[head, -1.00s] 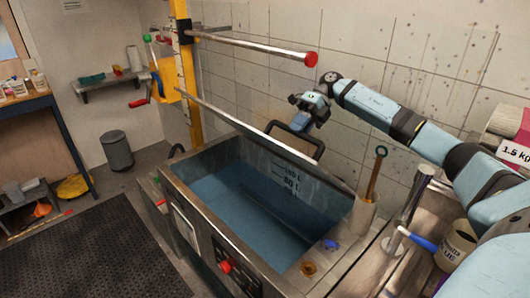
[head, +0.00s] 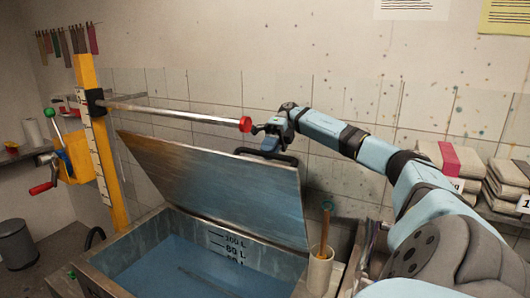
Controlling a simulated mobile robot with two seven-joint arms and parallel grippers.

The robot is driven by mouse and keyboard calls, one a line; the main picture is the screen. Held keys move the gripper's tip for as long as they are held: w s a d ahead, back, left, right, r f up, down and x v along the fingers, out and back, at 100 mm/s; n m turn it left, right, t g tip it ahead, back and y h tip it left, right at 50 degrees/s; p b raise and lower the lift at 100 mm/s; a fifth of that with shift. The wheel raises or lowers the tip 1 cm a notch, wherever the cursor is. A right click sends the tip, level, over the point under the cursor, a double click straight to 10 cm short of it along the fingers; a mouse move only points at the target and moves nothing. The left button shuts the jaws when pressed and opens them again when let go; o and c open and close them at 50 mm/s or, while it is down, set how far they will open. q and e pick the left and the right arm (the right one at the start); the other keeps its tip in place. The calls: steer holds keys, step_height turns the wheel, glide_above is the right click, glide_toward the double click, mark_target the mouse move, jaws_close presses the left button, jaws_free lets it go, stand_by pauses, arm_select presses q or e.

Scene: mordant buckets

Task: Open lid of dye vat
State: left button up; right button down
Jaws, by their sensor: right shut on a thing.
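The dye vat (head: 135,232) is a grey metal tub with blue liquid and a litre scale inside. Its lid (head: 225,185) is a flat metal panel standing raised and tilted over the vat, with the opening below exposed. A dark handle (head: 284,157) shows at the lid's upper edge. My right gripper (head: 268,145) is at this handle, shut on it; the fingertips are small and partly hidden. My left gripper is out of view.
A yellow post (head: 103,150) carries a metal bar with a red end (head: 245,124), close to my right gripper. A beaker (head: 319,270) with a stick stands at the vat's right. Packages (head: 450,160) lie on a shelf at right.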

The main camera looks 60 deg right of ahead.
steer(key=shift+f, duration=0.2)
steer(key=c, duration=1.2)
jaws_free()
steer(key=shift+o, duration=0.7)
steer(key=shift+d+f, duration=0.15)
steer(key=shift+d, duration=0.15)
step_height(320, 180, up, 20)
steer(key=p, duration=0.5)
